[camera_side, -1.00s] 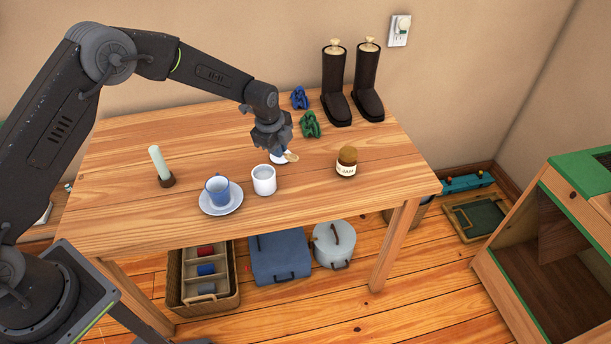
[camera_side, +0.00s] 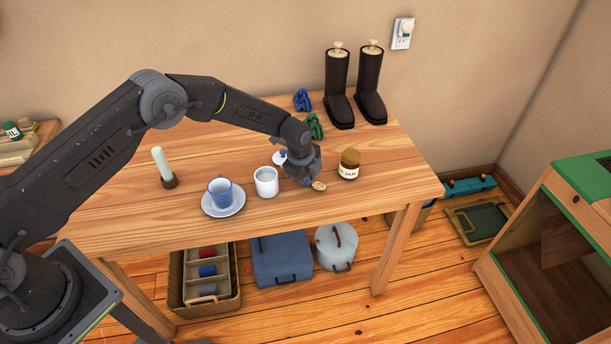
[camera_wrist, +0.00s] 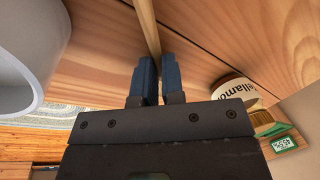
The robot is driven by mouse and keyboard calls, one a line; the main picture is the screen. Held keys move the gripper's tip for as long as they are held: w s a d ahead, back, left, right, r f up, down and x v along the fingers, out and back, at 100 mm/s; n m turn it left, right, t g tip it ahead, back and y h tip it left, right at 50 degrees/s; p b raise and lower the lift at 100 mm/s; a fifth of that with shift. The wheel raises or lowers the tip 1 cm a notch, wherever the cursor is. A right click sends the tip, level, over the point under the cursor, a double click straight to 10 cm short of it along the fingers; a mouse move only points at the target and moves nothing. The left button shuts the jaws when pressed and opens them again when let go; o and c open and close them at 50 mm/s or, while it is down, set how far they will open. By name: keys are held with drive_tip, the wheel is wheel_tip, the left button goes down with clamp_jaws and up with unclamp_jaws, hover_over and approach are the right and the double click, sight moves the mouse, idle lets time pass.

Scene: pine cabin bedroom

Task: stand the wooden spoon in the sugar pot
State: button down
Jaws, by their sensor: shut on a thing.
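My gripper (camera_side: 306,181) is shut on the wooden spoon (camera_side: 318,187), low over the table to the right of the sugar pot. In the side view only the spoon's rounded end shows beyond the fingers. In the wrist view the spoon (camera_wrist: 149,28) runs as a thin stick up from between my dark blue fingertips (camera_wrist: 154,72). The white sugar pot (camera_side: 266,183) stands upright and open on the table; its wall (camera_wrist: 22,75) fills the left of the wrist view. I cannot tell whether the spoon touches the table.
A white lid with a blue knob (camera_side: 280,157) lies behind the pot. A blue cup (camera_side: 220,190) on a saucer (camera_side: 236,208) stands left, a candle (camera_side: 161,166) farther left. A jam jar (camera_side: 349,164) stands close right. Boots (camera_side: 339,90) and green figure (camera_side: 315,125) are behind.

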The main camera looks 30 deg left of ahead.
drive_tip(key=shift+f, duration=0.15)
drive_tip(key=c, duration=1.2)
unclamp_jaws()
drive_tip(key=shift+c, duration=0.2)
wheel_tip(320, 180, up, 12)
drive_tip(key=s, duration=0.2)
drive_tip(key=shift+s, duration=0.2)
drive_tip(key=shift+a, duration=0.1)
drive_tip(key=s+a+r+n+t, duration=0.1)
drive_tip(key=s+a+r+n, duration=0.25)
drive_tip(key=s+r, duration=0.5)
drive_tip(key=s+a+r+n+t, duration=0.15)
drive_tip(key=s+r+n, duration=0.4)
drive_tip(key=r, duration=0.65)
drive_tip(key=s+a+r+n, duration=0.1)
drive_tip(key=s+n, duration=0.3)
drive_tip(key=s, duration=0.6)
drive_tip(key=s+a+r+n, duration=0.1)
drive_tip(key=s+a+n, duration=0.2)
drive_tip(key=s, duration=0.8)
drive_tip(key=shift+s+n+t, duration=0.3)
drive_tip(key=shift+n+t, duration=0.15)
drive_tip(key=shift+n, duration=0.55)
